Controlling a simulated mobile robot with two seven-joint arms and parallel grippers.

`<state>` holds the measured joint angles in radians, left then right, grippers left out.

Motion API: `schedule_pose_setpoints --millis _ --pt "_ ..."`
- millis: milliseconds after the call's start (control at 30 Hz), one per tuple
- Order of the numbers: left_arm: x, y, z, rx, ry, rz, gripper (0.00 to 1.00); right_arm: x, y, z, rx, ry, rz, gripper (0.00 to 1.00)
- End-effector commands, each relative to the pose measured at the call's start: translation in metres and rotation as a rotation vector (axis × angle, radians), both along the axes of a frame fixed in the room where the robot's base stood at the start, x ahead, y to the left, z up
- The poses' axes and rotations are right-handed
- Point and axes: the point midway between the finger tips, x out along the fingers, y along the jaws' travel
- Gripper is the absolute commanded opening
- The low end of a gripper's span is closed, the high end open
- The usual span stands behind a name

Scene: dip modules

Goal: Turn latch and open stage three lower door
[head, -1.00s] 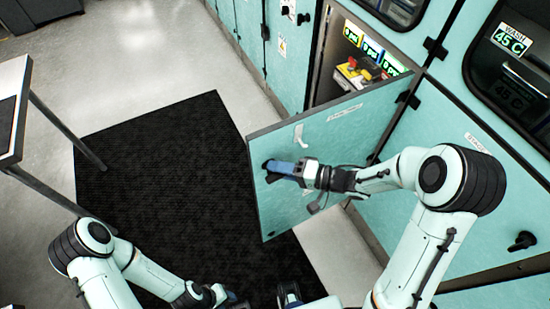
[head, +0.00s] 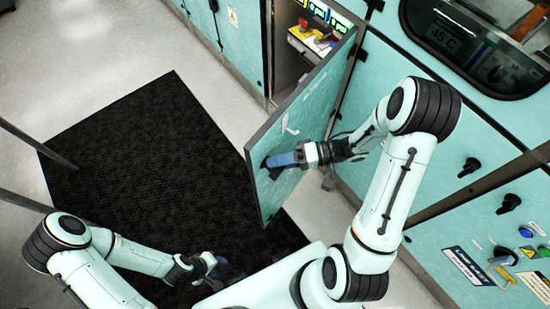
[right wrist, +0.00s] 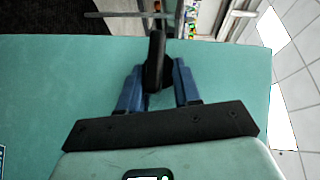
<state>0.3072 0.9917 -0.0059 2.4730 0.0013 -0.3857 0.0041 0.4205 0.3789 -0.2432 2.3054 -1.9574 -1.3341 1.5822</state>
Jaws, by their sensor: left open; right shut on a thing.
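The stage three lower door (head: 296,128) is a teal panel standing swung open from its cabinet, with a label near its top edge. My right gripper (head: 272,162) is at the door's free edge side. In the right wrist view its blue fingers (right wrist: 158,85) are shut on the black latch handle (right wrist: 155,60), which stands out from the teal door face (right wrist: 60,85). My left gripper (head: 218,272) is low over the floor mat, apart from the door, open and empty; its fingertips are dark and hard to make out.
The open compartment (head: 285,75) shows a unit with red and yellow parts and green-lit displays. Closed teal cabinets with black latches (head: 468,167) run along the right. A control panel (head: 500,260) is at lower right. The black mat (head: 140,150) is clear.

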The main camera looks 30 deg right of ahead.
Motion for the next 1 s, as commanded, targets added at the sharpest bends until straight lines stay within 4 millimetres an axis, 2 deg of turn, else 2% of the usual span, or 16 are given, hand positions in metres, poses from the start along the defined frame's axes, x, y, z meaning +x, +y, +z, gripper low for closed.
schedule_pose_setpoints --millis 300,333,400,767,867,1000 --pt "0.000 0.000 0.000 0.000 0.000 0.000 0.43 0.001 -0.001 0.002 0.001 -0.007 -0.001 0.00" --pt "0.000 0.000 0.000 0.000 0.000 0.000 0.43 0.001 -0.001 0.002 0.001 -0.007 -0.001 0.39" --pt "0.000 0.000 0.000 0.000 0.000 0.000 0.43 0.001 -0.001 0.002 0.001 -0.007 0.000 0.58" --pt "0.000 0.000 0.000 0.000 0.000 0.000 0.43 0.000 -0.004 0.001 -0.001 -0.003 -0.002 0.58" --pt "0.000 0.000 0.000 0.000 0.000 0.000 0.43 -0.004 -0.015 0.003 -0.002 -0.006 -0.004 0.58" --pt "0.000 0.000 0.000 0.000 0.000 0.000 0.43 -0.013 -0.042 0.008 -0.002 -0.005 -0.006 0.58"
